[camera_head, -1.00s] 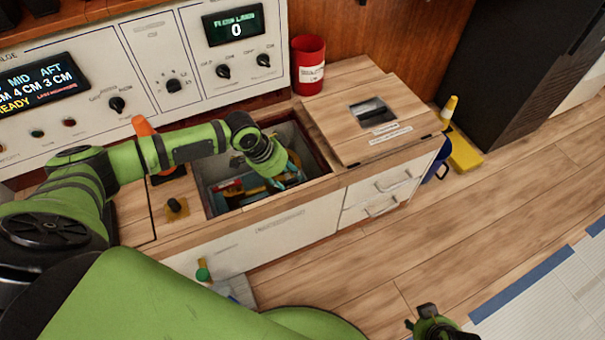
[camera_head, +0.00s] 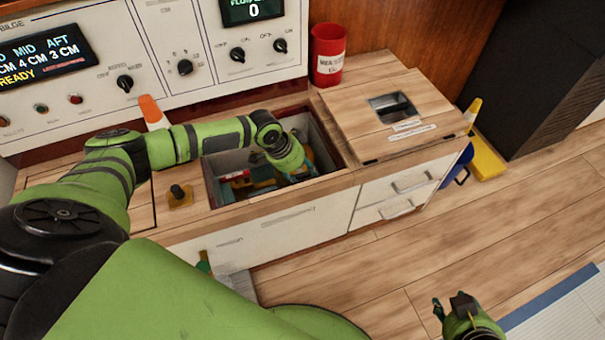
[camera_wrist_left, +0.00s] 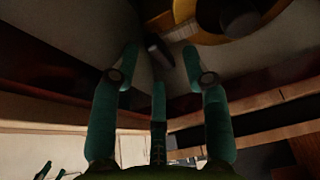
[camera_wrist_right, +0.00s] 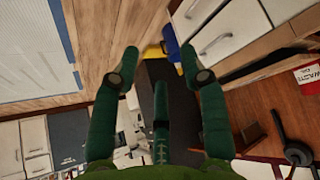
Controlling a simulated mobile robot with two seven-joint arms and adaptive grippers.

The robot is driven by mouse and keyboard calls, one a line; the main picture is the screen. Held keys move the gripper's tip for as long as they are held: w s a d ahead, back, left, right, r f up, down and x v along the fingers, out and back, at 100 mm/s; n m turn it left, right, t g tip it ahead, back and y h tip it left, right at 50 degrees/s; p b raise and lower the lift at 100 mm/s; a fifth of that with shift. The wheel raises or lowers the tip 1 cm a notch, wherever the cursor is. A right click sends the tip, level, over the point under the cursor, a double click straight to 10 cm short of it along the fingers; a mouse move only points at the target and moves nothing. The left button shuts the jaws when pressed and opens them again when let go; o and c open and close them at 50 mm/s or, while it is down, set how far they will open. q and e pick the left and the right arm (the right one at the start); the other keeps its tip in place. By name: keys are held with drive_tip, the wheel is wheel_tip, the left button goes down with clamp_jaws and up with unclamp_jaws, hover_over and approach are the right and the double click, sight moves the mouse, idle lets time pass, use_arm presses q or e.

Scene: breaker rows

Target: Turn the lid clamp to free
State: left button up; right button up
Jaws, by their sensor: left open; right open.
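A yellow plate with a dark upright knob (camera_head: 179,196), which looks like the lid clamp, sits on the wooden counter just left of the open well (camera_head: 212,187). Its exact turn is too small to tell. My left gripper (camera_head: 297,168) reaches down into the right part of the well, open, away from that knob. In the left wrist view my left gripper (camera_wrist_left: 160,56) holds nothing; a small grey cylinder (camera_wrist_left: 158,52) shows between its fingertips and a yellow part (camera_wrist_left: 190,22) beyond. My right gripper (camera_head: 453,303) is open and empty over the floor; it also shows in the right wrist view (camera_wrist_right: 160,62).
A closed wooden lid (camera_head: 370,130) with a recessed handle lies right of the well. The control panel (camera_head: 165,25) backs the counter.

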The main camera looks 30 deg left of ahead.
use_arm(q)
drive_tip(key=shift+w+d+f, duration=0.15)
drive_tip(key=shift+d+f, duration=0.05)
drive_tip(key=shift+f, duration=0.3)
use_arm(e)
drive_tip(key=w+r, duration=0.1)
drive_tip(key=w+a+t, duration=0.1)
drive_tip(key=shift+w+r+t, duration=0.3)
drive_tip(key=shift+r, duration=0.1)
use_arm(q)
clamp_jaws()
use_arm(e)
drive_tip(key=shift+a, duration=0.1)
